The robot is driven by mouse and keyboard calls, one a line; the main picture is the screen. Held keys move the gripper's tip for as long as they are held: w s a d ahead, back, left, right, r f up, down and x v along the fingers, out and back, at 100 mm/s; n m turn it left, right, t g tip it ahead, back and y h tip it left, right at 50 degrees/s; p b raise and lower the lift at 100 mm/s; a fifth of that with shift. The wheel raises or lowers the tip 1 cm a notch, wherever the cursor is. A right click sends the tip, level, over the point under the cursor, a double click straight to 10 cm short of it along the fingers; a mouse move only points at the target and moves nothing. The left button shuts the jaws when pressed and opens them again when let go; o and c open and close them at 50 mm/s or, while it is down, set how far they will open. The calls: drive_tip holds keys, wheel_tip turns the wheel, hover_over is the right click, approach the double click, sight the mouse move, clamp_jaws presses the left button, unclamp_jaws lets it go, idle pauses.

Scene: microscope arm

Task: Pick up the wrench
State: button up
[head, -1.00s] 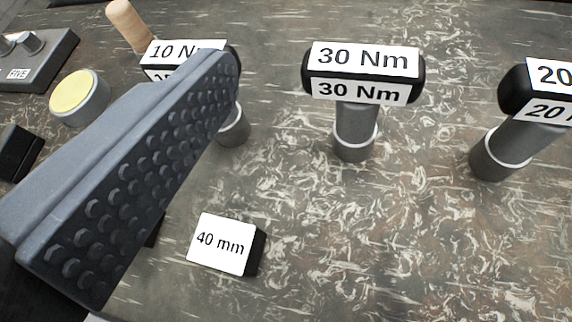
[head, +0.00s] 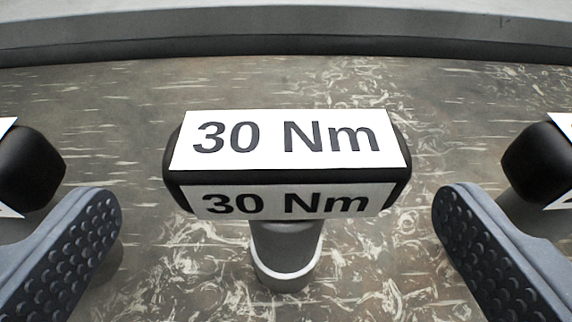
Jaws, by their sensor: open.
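A wrench (head: 287,175) with a black head and white labels reading "30 Nm" stands upright on the table in the middle of the head view. Its grey shaft with a white ring (head: 285,255) shows below the head. My gripper (head: 275,215) is open, with one dark studded finger on each side of the wrench. Neither finger touches it in this view. The lower end of the shaft is cut off or hard to see.
A black-headed tool (head: 28,168) stands behind my left finger, and another (head: 540,160) stands behind my right finger. The marbled tabletop (head: 290,85) is clear behind the wrench, up to a grey raised edge (head: 290,32).

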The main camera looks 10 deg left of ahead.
sight(285, 146)
drive_tip(key=shift+r+b+x, duration=0.15)
drive_tip(key=shift+b+x, duration=0.1)
drive_tip(key=shift+x, duration=1.1)
drive_tip(key=shift+r+b+x, duration=0.15)
drive_tip(key=shift+b+x, duration=0.1)
drive_tip(key=shift+x, duration=1.15)
drive_tip(key=shift+w+d, duration=0.15)
drive_tip(key=c, duration=1.4)
